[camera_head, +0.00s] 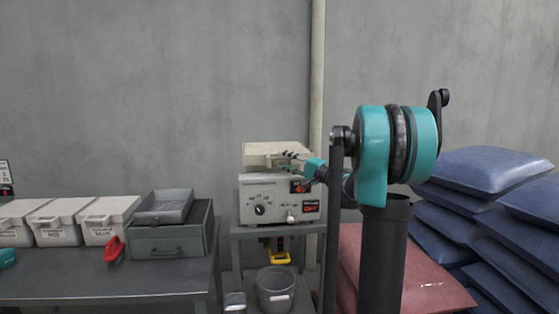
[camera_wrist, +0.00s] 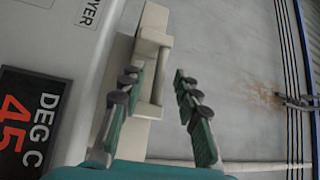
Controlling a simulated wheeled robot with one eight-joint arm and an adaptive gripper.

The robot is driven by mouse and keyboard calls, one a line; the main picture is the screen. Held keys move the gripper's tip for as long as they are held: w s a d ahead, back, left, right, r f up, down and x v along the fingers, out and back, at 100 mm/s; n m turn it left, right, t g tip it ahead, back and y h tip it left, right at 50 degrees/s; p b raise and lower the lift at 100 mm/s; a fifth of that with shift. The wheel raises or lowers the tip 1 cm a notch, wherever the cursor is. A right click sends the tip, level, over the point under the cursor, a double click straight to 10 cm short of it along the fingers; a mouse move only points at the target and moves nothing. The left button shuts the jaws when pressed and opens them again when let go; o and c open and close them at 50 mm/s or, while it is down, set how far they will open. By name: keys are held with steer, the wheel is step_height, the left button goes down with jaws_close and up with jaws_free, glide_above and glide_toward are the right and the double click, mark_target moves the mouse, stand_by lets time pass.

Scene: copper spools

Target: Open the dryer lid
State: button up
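The dryer (camera_head: 280,201) is a light grey box on a stand in the middle of the head view, with a knob and displays on its front. Its cream lid (camera_head: 262,150) lies level on top and looks closed. In the wrist view, the dryer front (camera_wrist: 60,40) fills the left side, and the lid's cream handle (camera_wrist: 158,82) stands out from the edge. My gripper (camera_head: 288,155) is at the lid's front right. In the wrist view, my gripper (camera_wrist: 160,98) is open, its fingers on either side of the handle in the picture. Whether they touch it I cannot tell.
A grey table (camera_head: 110,284) at left holds white lidded bins (camera_head: 108,219), a grey drawer box (camera_head: 170,240) and a red scoop-like item (camera_head: 113,250). A metal bucket (camera_head: 275,290) stands below the dryer. Blue sacks (camera_head: 490,172) and red sacks (camera_head: 430,285) are stacked at right.

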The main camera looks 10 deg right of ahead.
steer(key=shift+x, duration=1.45)
jaws_close()
